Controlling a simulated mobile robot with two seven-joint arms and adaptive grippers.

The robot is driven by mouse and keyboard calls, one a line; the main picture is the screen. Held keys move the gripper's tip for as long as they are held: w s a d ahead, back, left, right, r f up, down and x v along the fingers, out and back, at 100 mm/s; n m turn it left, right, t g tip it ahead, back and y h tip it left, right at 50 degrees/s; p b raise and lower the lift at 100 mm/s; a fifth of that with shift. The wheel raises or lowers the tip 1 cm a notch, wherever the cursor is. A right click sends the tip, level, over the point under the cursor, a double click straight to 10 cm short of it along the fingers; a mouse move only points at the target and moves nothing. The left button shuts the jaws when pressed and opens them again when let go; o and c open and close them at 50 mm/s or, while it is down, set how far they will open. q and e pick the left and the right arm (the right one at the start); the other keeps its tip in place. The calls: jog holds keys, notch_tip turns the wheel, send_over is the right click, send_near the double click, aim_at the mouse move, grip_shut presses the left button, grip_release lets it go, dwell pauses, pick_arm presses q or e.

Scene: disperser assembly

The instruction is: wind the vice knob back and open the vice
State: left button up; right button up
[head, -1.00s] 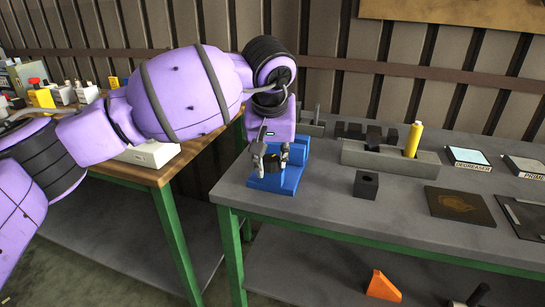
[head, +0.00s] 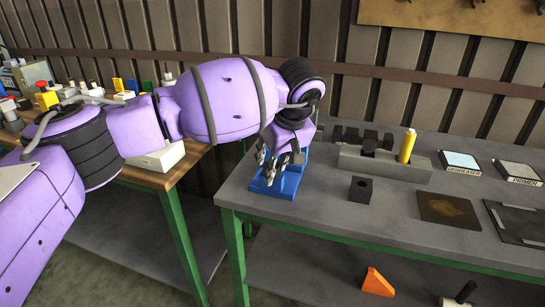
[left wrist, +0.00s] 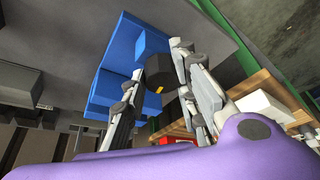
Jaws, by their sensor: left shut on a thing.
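The blue vice (head: 288,187) stands at the left front corner of the grey bench, partly covered by my left wrist in the head view. It also shows in the left wrist view (left wrist: 112,48). My left gripper (head: 268,168) is at the front of the vice, tilted over to the left. In the left wrist view its fingers (left wrist: 160,64) are shut on the dark vice knob (left wrist: 159,73), which carries a small yellow mark. How far the vice jaws stand apart cannot be told. My right gripper is not in view.
A grey holder (head: 385,165) with a yellow cylinder (head: 407,146) stands right of the vice. A dark block (head: 360,190) with a hole sits in front of it. Degreaser (head: 460,160) and primer (head: 518,172) pads lie farther right. The wooden table (head: 150,180) is on the left.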

pick_arm(q)
jog(key=n, duration=0.1)
jog(key=n+p, duration=0.1)
jog(key=n+y+p, duration=0.1)
jog(key=shift+w+d+r, duration=0.25)
jog(key=shift+d+r, duration=0.1)
jog(key=shift+r, duration=0.05)
jog(key=shift+n+g, duration=0.3)
jog(key=shift+n, duration=0.2)
jog(key=shift+w+n+p, duration=0.1)
jog(key=shift+n+p, duration=0.2)
jog(key=shift+a, duration=0.1)
jog(key=o, duration=1)
jog(key=shift+w+f, duration=0.1)
jog(key=shift+f+y, duration=0.15)
jog(key=shift+y, duration=0.15)
